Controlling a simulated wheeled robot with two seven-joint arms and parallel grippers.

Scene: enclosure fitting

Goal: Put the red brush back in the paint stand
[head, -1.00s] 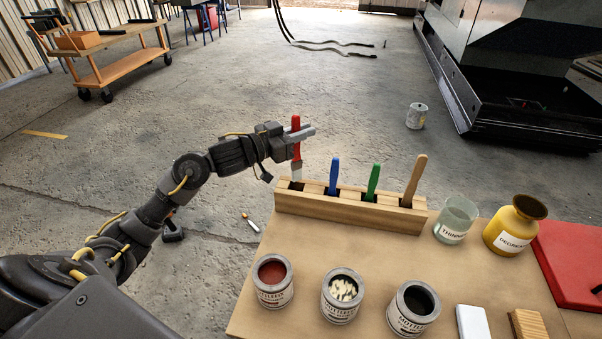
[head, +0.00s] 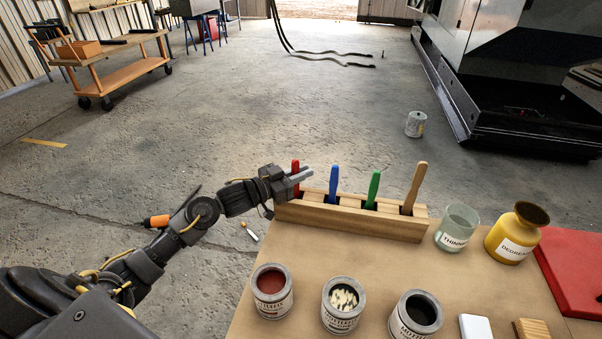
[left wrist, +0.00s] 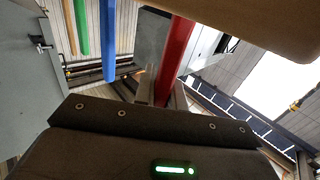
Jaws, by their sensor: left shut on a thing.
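The red brush (head: 296,168) stands upright at the left end of the wooden paint stand (head: 350,219), its lower part hidden by the gripper and the stand. My left gripper (head: 302,176) is shut on its handle, just above the stand's left slot. In the left wrist view the red handle (left wrist: 177,55) runs between the fingers. A blue brush (head: 333,184), a green brush (head: 374,188) and a tan brush (head: 415,187) stand in the other slots. My right gripper is not in view.
Three open paint cans, the left one red inside (head: 271,293), stand in front of the stand. A thinner jar (head: 456,227), a yellow degreaser bottle (head: 514,234) and a red case (head: 575,265) are at the right. The board between stand and cans is clear.

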